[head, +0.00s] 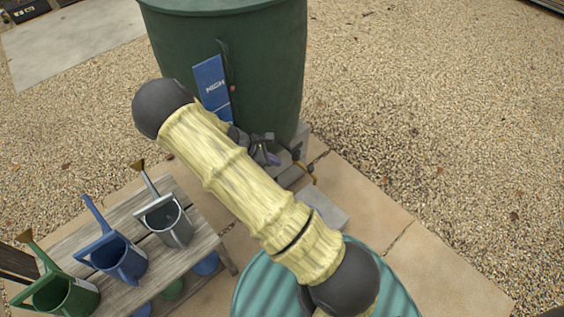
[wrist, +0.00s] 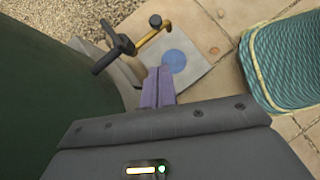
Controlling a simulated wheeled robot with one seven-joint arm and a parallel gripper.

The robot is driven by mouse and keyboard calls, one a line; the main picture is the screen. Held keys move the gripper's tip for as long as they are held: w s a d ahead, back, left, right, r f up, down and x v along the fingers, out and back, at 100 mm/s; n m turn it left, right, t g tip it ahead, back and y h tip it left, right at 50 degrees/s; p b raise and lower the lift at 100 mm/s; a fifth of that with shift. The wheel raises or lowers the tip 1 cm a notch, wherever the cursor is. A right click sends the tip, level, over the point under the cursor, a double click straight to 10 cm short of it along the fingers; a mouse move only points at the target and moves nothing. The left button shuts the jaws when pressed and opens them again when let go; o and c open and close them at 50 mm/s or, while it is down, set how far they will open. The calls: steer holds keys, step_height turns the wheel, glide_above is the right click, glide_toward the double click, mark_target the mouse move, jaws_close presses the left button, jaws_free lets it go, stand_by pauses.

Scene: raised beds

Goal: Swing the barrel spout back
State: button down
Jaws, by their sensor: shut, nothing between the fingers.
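The dark green barrel (head: 225,50) stands at the top of the head view and fills the left of the wrist view (wrist: 45,95). In the wrist view a black tap (wrist: 112,52) sticks out from the barrel, with a brass spout (wrist: 150,38) pointing to the upper right. The spout also shows small in the head view (head: 307,171). My gripper (wrist: 158,88) has its purple fingers together and empty, below the tap in the picture and apart from it. In the head view my gripper (head: 272,158) is beside the barrel's lower side, partly behind my arm.
A grey slab with a blue disc (wrist: 175,61) lies beyond the fingers. A teal ribbed container (wrist: 288,65) stands at right. A wooden bench (head: 205,238) holds green (head: 62,293), blue (head: 118,258) and grey (head: 168,222) watering cans. Gravel at right is open.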

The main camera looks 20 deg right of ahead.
steer(key=b, duration=0.2)
glide_toward(301, 166)
steer(key=s+f, duration=0.2)
steer(key=s, duration=0.2)
steer(key=d, duration=0.4)
steer(key=shift+s+d+f, duration=0.1)
steer(key=shift+d+f, duration=0.1)
steer(key=shift+f, duration=0.1)
steer(key=shift+a, duration=0.1)
steer(key=shift+d+n, duration=0.2)
steer(key=shift+n, duration=0.1)
